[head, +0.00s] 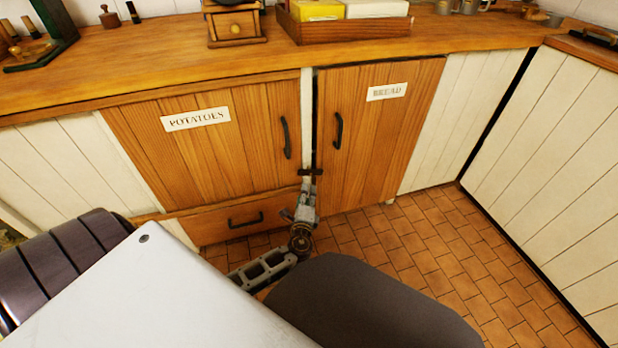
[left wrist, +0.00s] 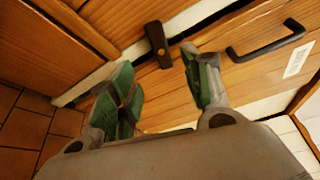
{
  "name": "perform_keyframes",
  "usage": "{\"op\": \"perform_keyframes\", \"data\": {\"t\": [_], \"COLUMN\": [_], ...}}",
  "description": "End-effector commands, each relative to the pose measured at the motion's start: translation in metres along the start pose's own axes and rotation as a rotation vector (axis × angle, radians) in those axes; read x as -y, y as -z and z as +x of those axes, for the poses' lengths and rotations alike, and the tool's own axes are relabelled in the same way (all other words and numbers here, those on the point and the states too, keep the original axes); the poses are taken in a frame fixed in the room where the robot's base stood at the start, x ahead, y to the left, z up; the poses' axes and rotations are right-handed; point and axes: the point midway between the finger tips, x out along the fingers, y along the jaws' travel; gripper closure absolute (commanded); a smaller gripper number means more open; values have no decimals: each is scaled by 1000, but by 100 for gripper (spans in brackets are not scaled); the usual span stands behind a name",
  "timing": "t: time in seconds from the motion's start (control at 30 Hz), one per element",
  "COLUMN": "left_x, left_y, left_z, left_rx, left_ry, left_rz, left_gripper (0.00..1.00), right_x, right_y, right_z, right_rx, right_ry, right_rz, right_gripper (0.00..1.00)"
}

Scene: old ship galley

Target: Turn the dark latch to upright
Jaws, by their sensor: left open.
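The dark latch (head: 310,172) lies crosswise, about level, over the pale post between the POTATOES door (head: 200,145) and the BREAD door (head: 375,125), near their lower part. In the left wrist view the latch (left wrist: 154,38) is a short dark bar with a brassy pivot, lying across the pale strip. My left gripper (head: 306,193) is just below the latch in the head view. In the left wrist view its green-padded fingers (left wrist: 158,68) are spread, with the latch showing beyond and between them. No contact is visible. My right gripper is out of view.
Dark door handles (head: 338,131) flank the post above the latch. A drawer (head: 240,219) is at lower left. The wooden counter (head: 150,75) above carries a grinder (head: 235,25) and a tray (head: 345,29). The tiled floor (head: 420,240) at right is clear.

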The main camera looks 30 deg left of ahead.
Motion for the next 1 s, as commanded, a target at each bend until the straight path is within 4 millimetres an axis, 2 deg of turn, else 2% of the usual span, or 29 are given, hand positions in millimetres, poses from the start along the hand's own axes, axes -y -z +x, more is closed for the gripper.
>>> {"op": "perform_keyframes", "data": {"t": [0.5,1.0], "left_x": [0,0], "left_y": [1,1], "left_z": [56,104], "left_rx": [0,0], "left_ry": [2,1], "left_rz": [-1,-1], "left_gripper": [52,52], "right_x": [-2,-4], "right_y": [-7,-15], "right_z": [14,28], "right_rx": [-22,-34], "right_ry": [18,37], "right_rz": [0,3], "right_gripper": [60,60]}}
